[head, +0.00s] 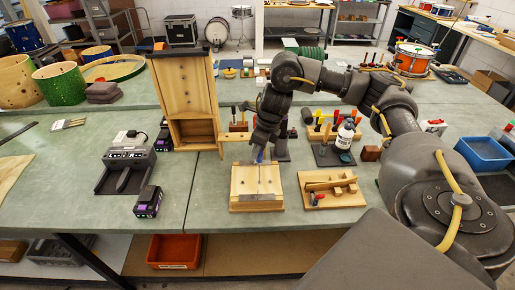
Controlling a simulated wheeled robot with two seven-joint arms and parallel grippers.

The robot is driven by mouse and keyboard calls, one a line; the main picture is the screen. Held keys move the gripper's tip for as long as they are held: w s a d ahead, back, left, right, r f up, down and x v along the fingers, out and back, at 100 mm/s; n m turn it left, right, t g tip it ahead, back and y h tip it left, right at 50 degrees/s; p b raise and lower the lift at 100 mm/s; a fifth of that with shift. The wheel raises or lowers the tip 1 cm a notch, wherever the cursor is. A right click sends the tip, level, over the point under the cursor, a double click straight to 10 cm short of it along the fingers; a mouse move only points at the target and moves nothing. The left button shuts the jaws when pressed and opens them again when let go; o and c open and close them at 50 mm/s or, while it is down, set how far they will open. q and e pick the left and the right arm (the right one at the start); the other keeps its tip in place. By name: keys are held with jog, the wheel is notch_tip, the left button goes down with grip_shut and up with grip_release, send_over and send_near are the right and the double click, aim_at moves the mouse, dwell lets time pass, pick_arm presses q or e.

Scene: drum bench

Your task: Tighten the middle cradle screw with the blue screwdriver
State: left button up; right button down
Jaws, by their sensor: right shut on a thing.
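My right gripper (263,146) reaches down from above, just behind the cradle, and is shut on the blue screwdriver (260,156). Only a small blue part of the screwdriver shows below the fingers. It points down at the back part of the cradle's top. I cannot tell whether its tip touches a screw. The cradle screws are too small to make out. My left gripper is not in view.
A tall wooden box (190,95) stands behind and left. A black charger (128,165) and a battery (147,201) lie left of the cradle. A wooden tray (331,190) is close on the right, with a white bottle (345,134) behind it. A blue bin (483,154) is far right.

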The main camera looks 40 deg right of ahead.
jog(key=shift+f, duration=0.15)
jog(key=m+p, duration=0.3)
jog(key=shift+r+m+h, duration=0.3)
jog(key=shift+r+h, duration=0.1)
jog(key=shift+d+f+m+p, duration=0.1)
jog(key=shift+d+m+p, duration=0.05)
jog(key=shift+m+p, duration=0.4)
jog(key=shift+f+m+t, duration=0.25)
jog(key=shift+t, duration=0.05)
